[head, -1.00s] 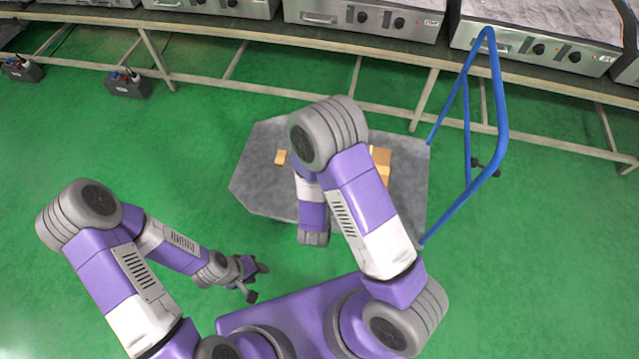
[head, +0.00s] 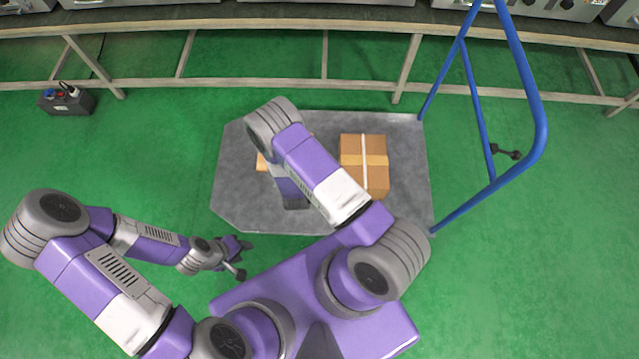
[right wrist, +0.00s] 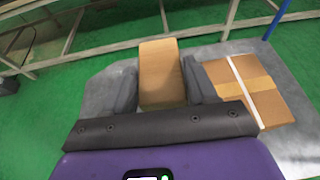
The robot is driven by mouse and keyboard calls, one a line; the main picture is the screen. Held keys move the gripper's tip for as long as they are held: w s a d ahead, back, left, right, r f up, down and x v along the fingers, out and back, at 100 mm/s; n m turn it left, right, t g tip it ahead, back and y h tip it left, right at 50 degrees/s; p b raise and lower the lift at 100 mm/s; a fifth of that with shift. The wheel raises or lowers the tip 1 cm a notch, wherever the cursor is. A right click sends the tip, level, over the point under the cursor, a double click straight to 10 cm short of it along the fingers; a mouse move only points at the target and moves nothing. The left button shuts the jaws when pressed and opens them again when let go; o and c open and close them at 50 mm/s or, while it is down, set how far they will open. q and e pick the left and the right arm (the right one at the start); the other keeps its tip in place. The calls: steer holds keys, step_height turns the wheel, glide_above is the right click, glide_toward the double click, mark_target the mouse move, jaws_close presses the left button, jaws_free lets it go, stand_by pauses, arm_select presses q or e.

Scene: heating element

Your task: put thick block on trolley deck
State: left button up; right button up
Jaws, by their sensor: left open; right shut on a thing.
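The thick block (right wrist: 160,72) is plain light brown and sits between the two fingers of my right gripper (right wrist: 160,86) in the right wrist view. The right gripper is shut on it. In the head view only a small part of the block (head: 262,162) shows beside my right arm, which hides the right gripper. The grey trolley deck (head: 405,150) lies under the block. I cannot tell whether the block touches the deck. My left gripper (head: 242,258) is open and empty, above the green floor at the deck's near left.
A taped cardboard box (head: 363,165) stands on the deck, right of the block. The trolley's blue handle (head: 535,120) rises on the right. A long bench (head: 330,20) runs along the back, with a dark box (head: 66,100) below it. The deck's left part is bare.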

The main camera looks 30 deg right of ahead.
steer(key=shift+y, duration=0.4)
steer(key=s+d+f+b, duration=0.1)
steer(key=f+b, duration=0.2)
steer(key=f, duration=0.7)
steer(key=s+d+f+b, duration=0.1)
steer(key=f+b, duration=0.3)
steer(key=f, duration=0.7)
steer(key=s+d+f+b, duration=0.1)
steer(key=s+f+b, duration=0.1)
steer(key=f, duration=0.9)
steer(key=shift+d+f+b, duration=0.15)
steer(key=shift+d+b, duration=0.2)
steer(key=shift+b, duration=0.3)
step_height(320, 180, down, 4)
steer(key=shift+f+b, duration=0.1)
steer(key=shift+b, duration=1)
steer(key=o, duration=1.2)
steer(key=shift+c, duration=0.2)
